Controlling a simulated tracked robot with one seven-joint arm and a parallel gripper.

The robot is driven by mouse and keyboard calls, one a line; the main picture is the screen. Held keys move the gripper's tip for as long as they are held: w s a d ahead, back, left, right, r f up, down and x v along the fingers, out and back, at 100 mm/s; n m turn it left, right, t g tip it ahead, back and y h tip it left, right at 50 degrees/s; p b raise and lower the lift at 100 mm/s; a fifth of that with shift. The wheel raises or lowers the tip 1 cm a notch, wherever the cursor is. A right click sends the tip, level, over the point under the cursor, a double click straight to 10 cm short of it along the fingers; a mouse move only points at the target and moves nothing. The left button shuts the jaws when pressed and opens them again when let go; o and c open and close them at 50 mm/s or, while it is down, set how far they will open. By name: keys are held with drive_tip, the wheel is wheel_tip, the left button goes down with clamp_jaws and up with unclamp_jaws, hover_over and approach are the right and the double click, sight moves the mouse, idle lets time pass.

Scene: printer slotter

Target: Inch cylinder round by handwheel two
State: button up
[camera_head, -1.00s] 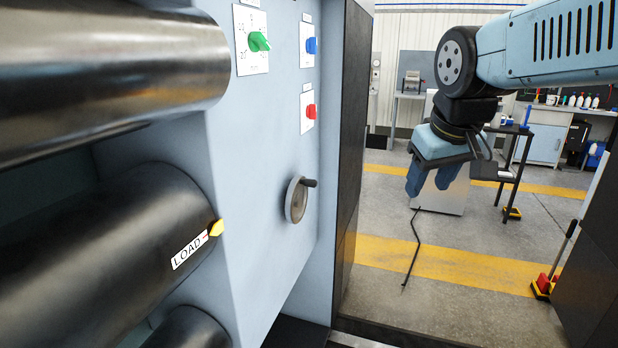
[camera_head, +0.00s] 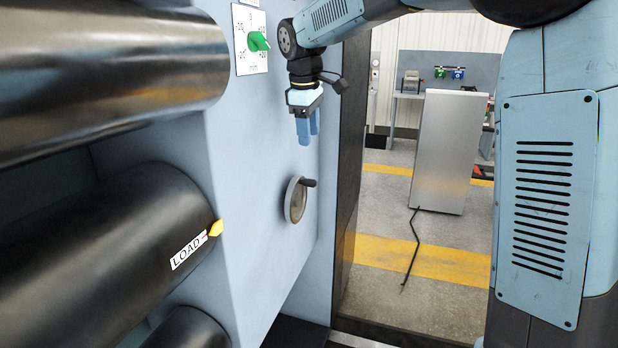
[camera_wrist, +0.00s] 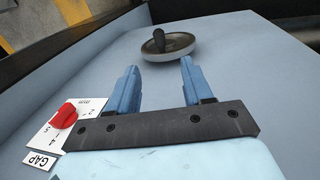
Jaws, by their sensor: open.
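The handwheel (camera_head: 295,200) is a grey disc with a dark crank handle (camera_head: 309,183), mounted on the light blue side panel. My gripper (camera_head: 308,140) is open and empty, pointing down above the handwheel and apart from it. In the wrist view the handwheel (camera_wrist: 169,46) lies beyond and between my two blue fingers (camera_wrist: 157,85), its handle (camera_wrist: 160,40) standing toward the camera. The dark cylinder (camera_head: 110,245) at the left bears a LOAD label (camera_head: 189,250), level with a yellow pointer (camera_head: 216,228) on the panel edge.
A green knob (camera_head: 259,41) sits on a plate left of my gripper. A red knob (camera_wrist: 65,115) on a GAP plate lies close to my gripper's left in the wrist view. A steel roller (camera_head: 110,75) is above the cylinder.

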sight(308, 179)
drive_tip(key=x, duration=0.9)
drive_tip(key=a+x, duration=0.1)
drive_tip(key=x, duration=0.4)
drive_tip(key=shift+w+a+f, duration=0.1)
drive_tip(key=shift+w+f, duration=0.05)
drive_tip(key=shift+w, duration=0.2)
clamp_jaws()
drive_tip(key=shift+w, duration=0.1)
idle(0.3)
